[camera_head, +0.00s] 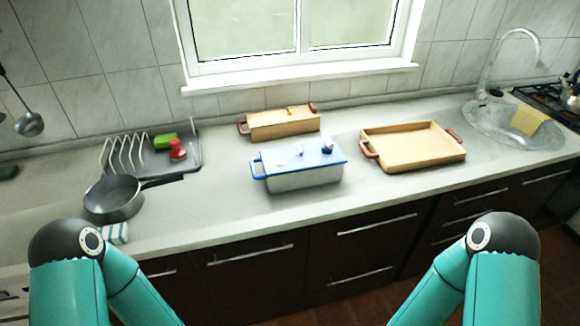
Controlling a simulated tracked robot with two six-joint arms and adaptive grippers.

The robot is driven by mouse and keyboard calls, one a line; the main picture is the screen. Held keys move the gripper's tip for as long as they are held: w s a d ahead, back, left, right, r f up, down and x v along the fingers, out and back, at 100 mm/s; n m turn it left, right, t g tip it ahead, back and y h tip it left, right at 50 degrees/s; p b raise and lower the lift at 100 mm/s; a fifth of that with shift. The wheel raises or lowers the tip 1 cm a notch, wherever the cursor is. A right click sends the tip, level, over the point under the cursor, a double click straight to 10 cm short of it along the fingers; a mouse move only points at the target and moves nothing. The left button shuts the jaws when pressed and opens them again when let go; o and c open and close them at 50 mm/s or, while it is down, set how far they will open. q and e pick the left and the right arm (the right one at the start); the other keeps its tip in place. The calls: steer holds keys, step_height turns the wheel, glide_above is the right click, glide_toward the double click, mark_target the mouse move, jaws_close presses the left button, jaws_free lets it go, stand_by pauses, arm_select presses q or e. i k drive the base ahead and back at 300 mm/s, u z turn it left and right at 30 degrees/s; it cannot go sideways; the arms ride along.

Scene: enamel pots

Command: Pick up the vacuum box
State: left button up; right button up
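The vacuum box appears to be the light grey rectangular box (304,179) with a blue lid and a blue side handle. It stands upright near the middle of the counter, below the window. Small white and blue fittings sit on its lid. Its lid is on, so its inside is hidden. My two teal arms show at the bottom left and bottom right, with dark elbow joints. Neither gripper is in view, so I cannot tell if either is open or shut. No part of my arms that shows touches the box.
A tan lidded box (283,125) stands just behind. An open tan tray (412,163) with reddish handles lies to the right. A dark frying pan (114,199) and a dish rack (121,156) are on the left. A sink (508,124) is far right. Counter in front of the box is clear.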

mark_target(284, 172)
steer(key=z, duration=0.75)
steer(key=i, duration=0.15)
steer(key=u, duration=2.95)
steer(key=k, duration=1.2)
steer(key=z, duration=0.65)
steer(key=i, duration=1.3)
steer(key=z, duration=0.6)
